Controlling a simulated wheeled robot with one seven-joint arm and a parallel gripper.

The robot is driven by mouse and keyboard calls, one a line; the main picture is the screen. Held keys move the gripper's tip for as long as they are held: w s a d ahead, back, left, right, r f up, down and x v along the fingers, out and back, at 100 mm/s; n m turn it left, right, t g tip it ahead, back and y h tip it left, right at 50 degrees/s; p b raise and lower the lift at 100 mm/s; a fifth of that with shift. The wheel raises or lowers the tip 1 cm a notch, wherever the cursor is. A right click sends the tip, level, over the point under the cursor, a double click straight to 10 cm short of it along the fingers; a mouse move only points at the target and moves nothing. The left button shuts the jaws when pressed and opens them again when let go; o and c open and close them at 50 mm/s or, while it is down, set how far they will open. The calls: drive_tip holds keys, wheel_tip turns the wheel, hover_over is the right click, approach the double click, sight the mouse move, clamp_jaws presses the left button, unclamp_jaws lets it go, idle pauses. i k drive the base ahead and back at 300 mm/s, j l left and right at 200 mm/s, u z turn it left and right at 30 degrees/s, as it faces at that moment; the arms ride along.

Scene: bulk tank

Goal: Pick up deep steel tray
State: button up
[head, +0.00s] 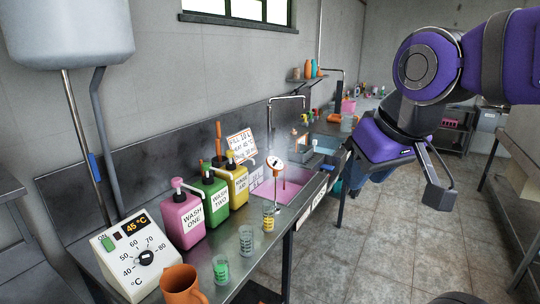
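No deep steel tray can be picked out for certain. A grey box-like metal shape (307,160) at the far side of the pink-filled sink (288,196) could be a tray or a second basin; it is too small to tell. My gripper (394,184) hangs in the air at the right, beyond the bench's front edge and over the tiled floor. Its two fingers stand wide apart. A dark blue shape shows between them, and I cannot tell what it is. My purple arm and gripper hide part of the far right of the bench.
Pink (184,220), green (211,194) and yellow (237,181) pump bottles stand along the steel bench. Near them are a temperature box (137,256), an orange mug (182,284), small measuring cups (246,242) and a tall tap (286,97). The tiled floor (350,255) is open.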

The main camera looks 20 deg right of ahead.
sight(301, 147)
drive_tip(key=i+l+u, duration=0.4)
drive_tip(key=l, duration=0.15)
drive_tip(key=l+u, duration=0.45)
drive_tip(key=l, duration=0.2)
drive_tip(key=i+l, duration=0.15)
drive_tip(key=l, duration=0.55)
drive_tip(key=i+l+u, duration=0.1)
drive_tip(key=l, duration=0.65)
drive_tip(key=i+l, duration=0.2)
drive_tip(key=l, duration=0.5)
drive_tip(key=i+l+u, duration=0.1)
drive_tip(key=l, duration=0.65)
drive_tip(key=i+l+u, duration=0.1)
drive_tip(key=l, duration=0.65)
